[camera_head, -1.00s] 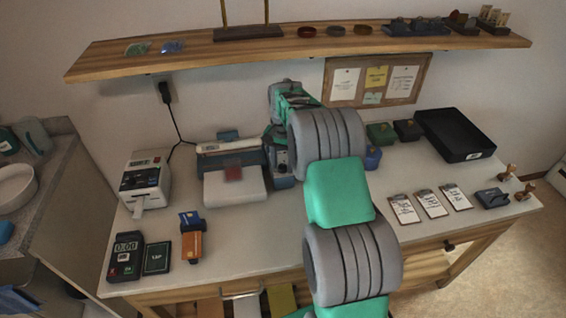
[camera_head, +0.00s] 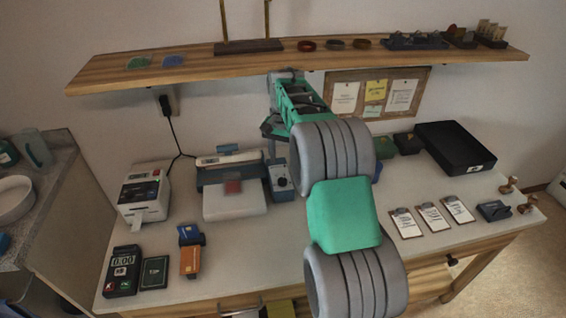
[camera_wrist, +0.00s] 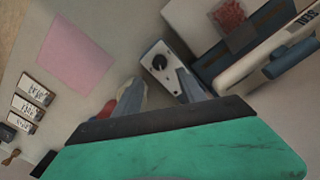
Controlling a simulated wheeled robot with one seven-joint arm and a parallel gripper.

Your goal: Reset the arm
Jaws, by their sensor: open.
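My gripper (camera_head: 270,147) hangs over the back middle of the worktable, below the wall shelf, with my arm reaching in from the lower right. In the wrist view, its two fingers (camera_wrist: 160,83) stand apart with nothing held between them. A grey box with a black dial (camera_head: 281,182) stands on the table below the gripper. It also shows beyond the fingertips in the wrist view (camera_wrist: 158,60), apart from them. My arm hides part of the table's middle.
The wooden shelf (camera_head: 200,67) overhangs close above my gripper. A white-and-blue machine (camera_head: 235,202) stands left of the dial box. A card terminal (camera_head: 122,270), label printer (camera_head: 145,192), clipboards (camera_head: 434,217) and black tray (camera_head: 455,150) share the table. A pink sheet (camera_wrist: 75,55) lies flat in the wrist view.

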